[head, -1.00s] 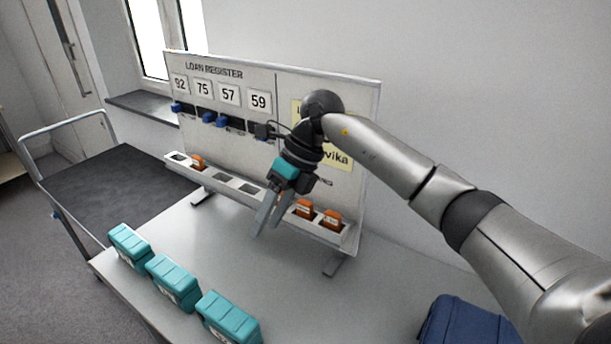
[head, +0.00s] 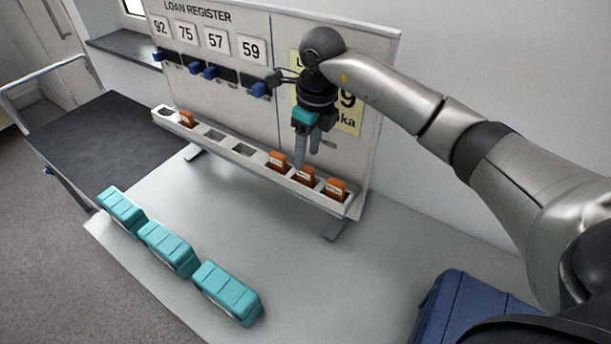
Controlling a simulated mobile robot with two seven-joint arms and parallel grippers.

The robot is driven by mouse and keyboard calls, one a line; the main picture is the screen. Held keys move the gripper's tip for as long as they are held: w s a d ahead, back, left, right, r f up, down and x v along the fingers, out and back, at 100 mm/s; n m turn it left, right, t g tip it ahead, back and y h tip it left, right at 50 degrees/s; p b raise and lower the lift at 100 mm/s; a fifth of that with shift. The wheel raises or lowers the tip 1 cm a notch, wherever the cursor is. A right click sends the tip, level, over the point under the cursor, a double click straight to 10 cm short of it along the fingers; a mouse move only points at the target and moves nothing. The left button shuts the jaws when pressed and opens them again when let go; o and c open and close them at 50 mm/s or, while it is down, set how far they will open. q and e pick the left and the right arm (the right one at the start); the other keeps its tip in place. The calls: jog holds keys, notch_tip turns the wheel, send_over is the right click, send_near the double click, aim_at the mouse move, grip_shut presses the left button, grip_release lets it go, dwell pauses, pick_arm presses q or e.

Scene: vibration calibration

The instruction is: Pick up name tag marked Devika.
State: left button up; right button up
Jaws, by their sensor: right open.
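Several orange tags stand in the slots of a long white rack (head: 221,148). One tag (head: 187,118) is at the left; a group at the right holds a left tag (head: 279,160), a middle tag (head: 304,176) and a right tag (head: 336,188). Their lettering is too small to read, so I cannot tell which is Devika's. My right gripper (head: 306,162) is open, pointing down, its fingers over or just behind the left and middle tags of that group. I cannot tell whether it touches one. My left gripper is not in view.
The loan register board (head: 335,40) stands behind the rack, with a yellow card (head: 348,118) ending in "ika" partly hidden by my right arm. Blue tags (head: 209,72) hang below its numbers. Teal cases (head: 228,291) line the table's front left; a blue case (head: 455,310) lies front right.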

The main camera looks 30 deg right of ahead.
aim_at(305, 167)
jog(key=f, duration=0.5)
jog(key=shift+w+f+p, duration=0.3)
jog(key=shift+w, duration=0.05)
grip_shut()
dwell(0.3)
